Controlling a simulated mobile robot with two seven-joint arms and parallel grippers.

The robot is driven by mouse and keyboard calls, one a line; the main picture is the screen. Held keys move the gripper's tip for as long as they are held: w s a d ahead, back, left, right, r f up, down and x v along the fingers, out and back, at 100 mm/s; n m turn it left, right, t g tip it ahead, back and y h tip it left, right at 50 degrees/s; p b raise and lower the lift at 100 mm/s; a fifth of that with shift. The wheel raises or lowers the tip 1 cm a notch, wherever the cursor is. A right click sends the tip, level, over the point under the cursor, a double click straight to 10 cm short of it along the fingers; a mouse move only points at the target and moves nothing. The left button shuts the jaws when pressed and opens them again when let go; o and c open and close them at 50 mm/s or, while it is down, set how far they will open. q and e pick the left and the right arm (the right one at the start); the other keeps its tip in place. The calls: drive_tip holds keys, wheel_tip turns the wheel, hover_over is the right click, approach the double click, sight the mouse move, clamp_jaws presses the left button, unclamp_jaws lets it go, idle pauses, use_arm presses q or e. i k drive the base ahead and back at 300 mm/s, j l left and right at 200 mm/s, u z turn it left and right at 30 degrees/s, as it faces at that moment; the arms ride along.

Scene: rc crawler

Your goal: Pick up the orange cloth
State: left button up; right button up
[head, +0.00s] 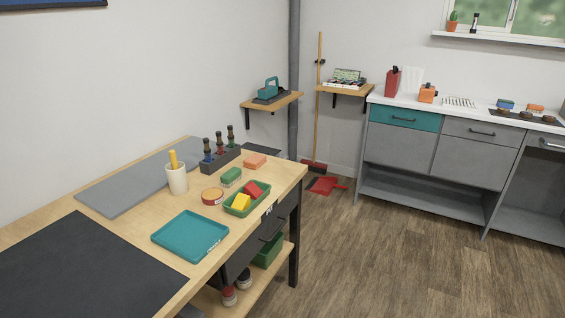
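A small flat orange block-like item (255,161) lies at the far right part of the wooden workbench, beside the black rack; it looks like a folded cloth, but it is too small to be sure. Another orange item (536,108) sits on the far counter at the right, also too small to tell. Neither of my grippers is in view.
The workbench (148,237) also holds a green tray (238,212) with red and yellow items, a teal tray (190,236), a cup (177,179), a tape roll (212,196), a green block (231,176) and the black rack (221,159). The wooden floor (390,260) at right is clear.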

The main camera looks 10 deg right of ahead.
sight(255, 161)
drive_tip(key=i+l+u, duration=0.1)
drive_tip(key=i+l, duration=0.2)
drive_tip(key=i+l+u, duration=0.1)
drive_tip(key=i+l, duration=0.5)
drive_tip(key=l, duration=0.2)
drive_tip(key=i+l+u, duration=0.15)
drive_tip(key=l, duration=0.25)
drive_tip(key=i+l+u, duration=0.1)
drive_tip(key=i+l, duration=0.3)
drive_tip(key=i+l+u, duration=0.1)
drive_tip(key=i+l, duration=0.15)
drive_tip(key=l, duration=0.2)
